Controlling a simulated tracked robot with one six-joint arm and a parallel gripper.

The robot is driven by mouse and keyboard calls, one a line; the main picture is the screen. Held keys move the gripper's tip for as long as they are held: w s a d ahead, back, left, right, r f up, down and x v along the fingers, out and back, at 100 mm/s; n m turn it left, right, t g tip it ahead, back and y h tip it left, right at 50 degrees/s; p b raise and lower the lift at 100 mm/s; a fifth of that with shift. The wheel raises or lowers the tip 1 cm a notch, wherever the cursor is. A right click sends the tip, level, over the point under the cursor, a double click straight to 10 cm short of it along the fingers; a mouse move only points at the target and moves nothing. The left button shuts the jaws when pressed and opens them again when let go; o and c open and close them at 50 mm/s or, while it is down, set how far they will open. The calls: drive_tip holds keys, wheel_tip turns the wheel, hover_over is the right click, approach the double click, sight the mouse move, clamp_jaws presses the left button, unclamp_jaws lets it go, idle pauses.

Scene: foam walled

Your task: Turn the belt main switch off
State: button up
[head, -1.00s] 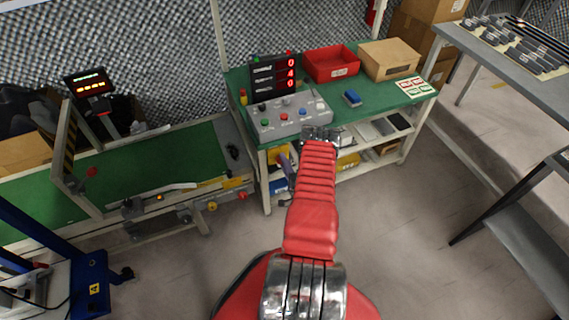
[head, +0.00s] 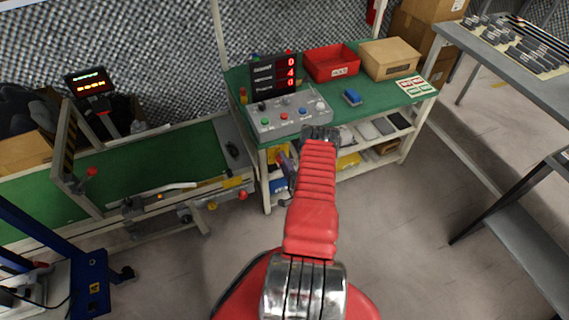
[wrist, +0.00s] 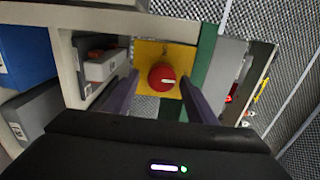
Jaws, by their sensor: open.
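The belt main switch is a red rotary knob (wrist: 162,76) on a yellow plate (wrist: 150,52), near the middle of the wrist view. A white mark shows on the right part of the knob. My gripper (wrist: 161,88) is open, with one dark purple finger on each side of the knob. I see no clear contact between fingers and knob. In the head view my gripper (head: 285,163) is at the left front of the green workbench (head: 375,95), below its top. My own arm hides part of that area, and the knob is not clear there.
A grey button box (head: 290,118) and a red digit display (head: 273,77) stand on the bench. Bench shelves with boxes lie close to the fingers; a blue box (wrist: 25,52) is at left. The green conveyor belt (head: 160,165) runs left of the bench. Open floor lies in front.

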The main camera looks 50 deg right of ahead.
drive_tip(key=v, duration=1.4)
drive_tip(key=shift+f, duration=0.1)
idle(0.4)
